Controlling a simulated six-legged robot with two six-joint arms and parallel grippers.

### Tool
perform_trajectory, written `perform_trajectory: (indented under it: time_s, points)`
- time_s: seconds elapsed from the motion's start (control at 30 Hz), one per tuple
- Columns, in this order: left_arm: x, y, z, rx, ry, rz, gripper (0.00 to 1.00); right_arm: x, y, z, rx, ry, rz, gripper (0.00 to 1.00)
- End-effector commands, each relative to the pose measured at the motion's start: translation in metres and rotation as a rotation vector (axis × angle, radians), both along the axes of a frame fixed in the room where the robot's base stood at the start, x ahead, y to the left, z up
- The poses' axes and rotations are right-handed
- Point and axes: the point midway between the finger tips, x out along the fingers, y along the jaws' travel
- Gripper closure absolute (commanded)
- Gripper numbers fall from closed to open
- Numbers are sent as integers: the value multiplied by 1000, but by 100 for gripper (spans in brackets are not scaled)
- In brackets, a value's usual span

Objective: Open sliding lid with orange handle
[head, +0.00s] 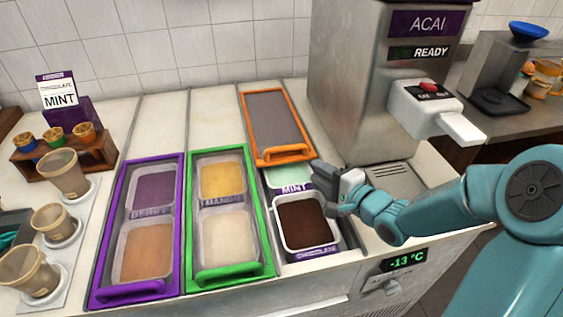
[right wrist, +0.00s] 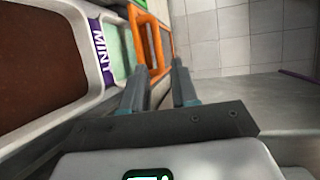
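The lid with the orange frame and handle (head: 284,153) is slid toward the back wall, with a grey panel (head: 271,115). In front of it, the mint tub (head: 288,177) shows partly and the dark chocolate tub (head: 303,222) is uncovered. My right gripper (head: 343,187) is just right of these tubs, in front of the handle and apart from it. In the right wrist view its two fingers (right wrist: 160,70) are open with nothing between them; the orange handle (right wrist: 152,45) lies just beyond them. My left gripper is not in view.
Purple (head: 105,295) and green (head: 232,283) framed lids cover the tubs to the left. The steel acai machine (head: 345,90) stands right of the orange lid, close to my right arm. Paper cups (head: 63,172) stand at the far left.

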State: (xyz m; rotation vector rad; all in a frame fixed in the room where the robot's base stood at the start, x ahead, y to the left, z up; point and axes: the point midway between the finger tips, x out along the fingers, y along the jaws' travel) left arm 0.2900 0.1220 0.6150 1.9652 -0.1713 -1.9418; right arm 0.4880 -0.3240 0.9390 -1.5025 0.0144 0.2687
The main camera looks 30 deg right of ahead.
Motion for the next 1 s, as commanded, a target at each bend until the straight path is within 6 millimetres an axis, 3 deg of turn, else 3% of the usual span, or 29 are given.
perform_trajectory:
  time_s: [0.1,0.23,0.7,1.0]
  points:
    - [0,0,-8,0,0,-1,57,-1,-11,-9,-4,2,-23,72]
    - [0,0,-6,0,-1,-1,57,13,-11,-10,-4,3,-23,72]
    - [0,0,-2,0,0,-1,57,119,8,-30,-4,5,-20,72]
    - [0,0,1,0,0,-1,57,154,13,-36,-4,4,-24,72]
